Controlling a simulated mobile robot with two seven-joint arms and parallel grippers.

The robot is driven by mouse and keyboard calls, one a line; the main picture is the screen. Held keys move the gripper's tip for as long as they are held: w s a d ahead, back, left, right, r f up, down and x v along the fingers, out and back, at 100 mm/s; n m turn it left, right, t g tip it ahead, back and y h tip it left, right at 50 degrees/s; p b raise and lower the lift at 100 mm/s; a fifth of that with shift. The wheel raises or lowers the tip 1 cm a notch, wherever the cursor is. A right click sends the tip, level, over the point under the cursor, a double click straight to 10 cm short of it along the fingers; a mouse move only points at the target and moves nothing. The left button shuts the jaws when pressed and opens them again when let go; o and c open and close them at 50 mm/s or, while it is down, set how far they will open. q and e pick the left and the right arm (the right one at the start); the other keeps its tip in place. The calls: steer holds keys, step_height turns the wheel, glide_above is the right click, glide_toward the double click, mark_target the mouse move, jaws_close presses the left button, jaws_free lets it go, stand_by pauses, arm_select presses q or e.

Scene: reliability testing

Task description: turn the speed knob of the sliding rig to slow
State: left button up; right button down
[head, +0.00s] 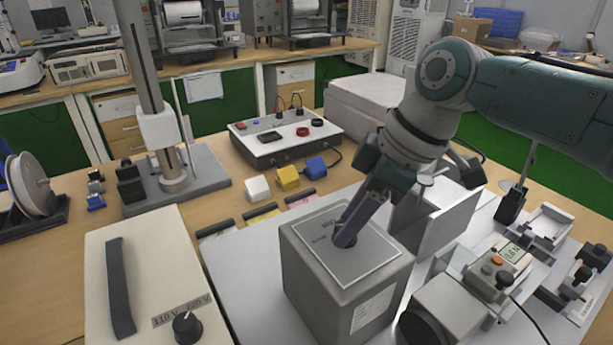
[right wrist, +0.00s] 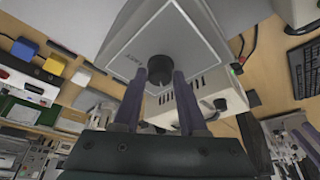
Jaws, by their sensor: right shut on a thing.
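A grey box (head: 302,272) with a light plate on its top stands in the middle foreground of the head view. A dark round knob (right wrist: 158,82) sits on that plate in the right wrist view. My right gripper (head: 346,238) comes down onto the plate from the upper right, with its purple fingers (right wrist: 161,80) on either side of the knob, shut on it. In the head view the fingers hide most of the knob. Small print lies beside the knob, too small to read for certain.
Right of the box is a rig with a small display unit (head: 502,268). A cream box (head: 150,265) with a handle and another black knob (head: 187,327) is at the left. White, yellow and blue blocks (head: 287,178) lie behind, before a control panel (head: 285,140).

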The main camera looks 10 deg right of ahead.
steer(key=shift+n+b, duration=0.3)
steer(key=shift+n, duration=0.1)
steer(key=shift+c, duration=2.2)
jaws_free()
steer(key=v, duration=1)
steer(key=shift+p, duration=0.45)
steer(key=shift+w, duration=0.15)
